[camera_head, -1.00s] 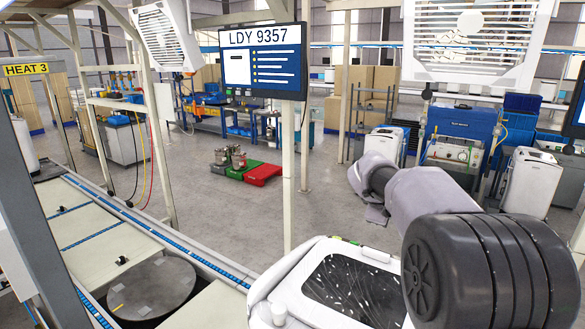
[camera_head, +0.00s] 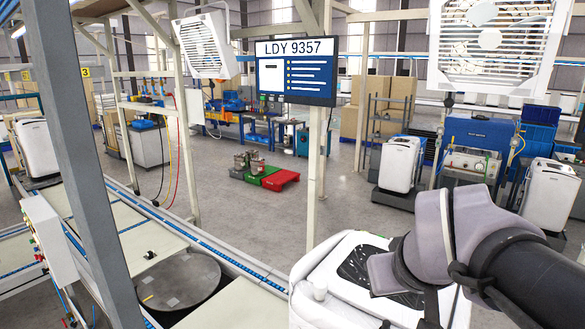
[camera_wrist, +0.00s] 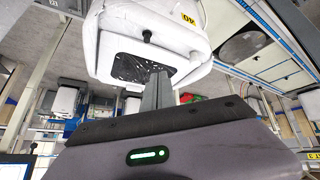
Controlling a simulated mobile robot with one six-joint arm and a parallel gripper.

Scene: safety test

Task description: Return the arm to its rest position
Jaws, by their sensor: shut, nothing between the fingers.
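My arm (camera_head: 470,240) shows at the lower right of the head view, with pale grey-purple and black links. It stands in front of a white machine (camera_head: 335,265) with a dark glass top and partly hides it. My gripper (camera_wrist: 157,92) shows in the wrist view as narrow grey fingers, shut and holding nothing. Beyond the fingertips is the white machine (camera_wrist: 190,50) with its dark glass panel (camera_wrist: 130,66). I cannot tell whether the fingertips touch it; they look apart.
A conveyor line with a round dark plate (camera_head: 178,281) runs along the left, behind a grey post (camera_head: 85,150). A screen reading LDY 9357 (camera_head: 296,71) hangs on a white post. Red and green platforms (camera_head: 272,180) stand on open floor. White machines (camera_head: 400,163) stand behind my arm.

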